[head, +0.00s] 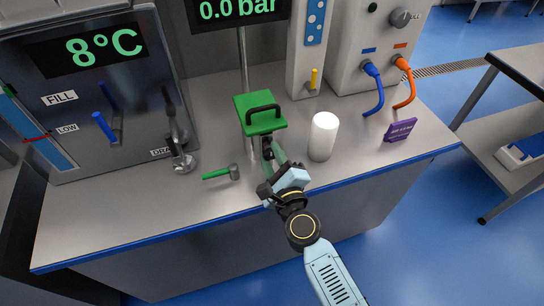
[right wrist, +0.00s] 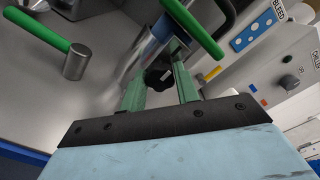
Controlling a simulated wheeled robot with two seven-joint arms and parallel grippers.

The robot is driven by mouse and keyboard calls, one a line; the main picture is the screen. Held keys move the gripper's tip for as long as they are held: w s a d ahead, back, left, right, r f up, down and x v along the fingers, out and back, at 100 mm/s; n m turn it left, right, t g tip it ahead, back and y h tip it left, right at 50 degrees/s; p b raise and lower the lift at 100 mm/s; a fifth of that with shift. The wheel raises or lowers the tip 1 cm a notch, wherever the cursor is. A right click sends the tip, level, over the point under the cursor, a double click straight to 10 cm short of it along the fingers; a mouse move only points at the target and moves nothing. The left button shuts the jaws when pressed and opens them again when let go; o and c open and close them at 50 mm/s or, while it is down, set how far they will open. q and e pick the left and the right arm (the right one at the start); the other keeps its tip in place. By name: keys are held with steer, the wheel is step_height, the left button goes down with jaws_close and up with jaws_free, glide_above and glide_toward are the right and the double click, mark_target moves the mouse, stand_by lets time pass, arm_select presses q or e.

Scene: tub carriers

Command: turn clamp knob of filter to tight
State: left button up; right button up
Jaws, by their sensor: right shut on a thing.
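The filter has a green lid (head: 260,114) with a black handle on top, and it stands on the bench. Its lid edge (right wrist: 192,27) and part of its steel body also show in the right wrist view. The dark clamp knob (right wrist: 158,78) is on the filter's near side, below the lid. My right gripper (head: 271,152) reaches in from the front, and its green fingers lie on either side of the knob. It is shut on the knob. The knob's turn position cannot be read. My left gripper is not in view.
A green-handled mallet (head: 222,173) lies left of the filter. A white cylinder (head: 323,136) stands close on the right. A purple sign (head: 400,130) is farther right. A tank panel (head: 95,95) stands at left. The bench front is mostly clear.

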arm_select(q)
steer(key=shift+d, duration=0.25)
arm_select(e)
steer(key=o, duration=1)
steer(key=shift+s, duration=0.1)
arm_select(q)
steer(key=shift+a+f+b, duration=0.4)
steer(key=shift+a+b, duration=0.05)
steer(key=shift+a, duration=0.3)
arm_select(e)
steer(key=shift+v, duration=6.65)
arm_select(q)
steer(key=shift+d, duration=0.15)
